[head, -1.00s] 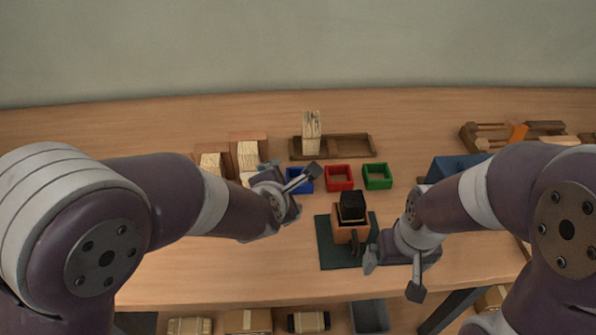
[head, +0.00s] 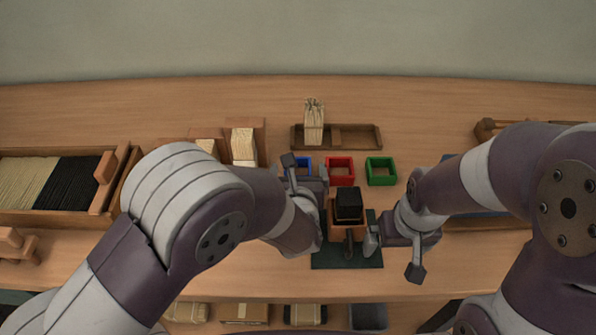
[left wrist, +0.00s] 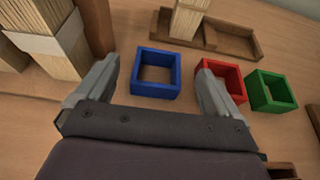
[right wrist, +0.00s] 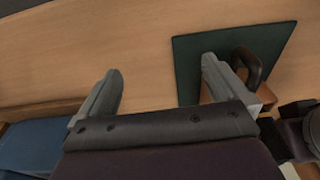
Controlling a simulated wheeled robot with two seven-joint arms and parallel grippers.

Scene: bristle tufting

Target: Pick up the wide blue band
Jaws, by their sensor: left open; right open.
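The wide blue band (left wrist: 156,73) is a square open frame lying flat on the table. It shows whole in the left wrist view and is mostly hidden behind my left gripper in the head view (head: 303,163). My left gripper (left wrist: 160,78) is open and empty; its two fingers point toward the band, one on each side in that view, and no contact shows. My right gripper (right wrist: 160,66) is open and empty, low beside the dark green mat (right wrist: 190,62), with one finger over the mat's edge near a dark handle (right wrist: 252,65).
A red band (head: 340,171) and a green band (head: 381,170) lie to the right of the blue one. A wooden tray (head: 361,135) with an upright bristle bundle (head: 314,122) stands behind. A clamp block with black bristles (head: 349,205) stands on the mat.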

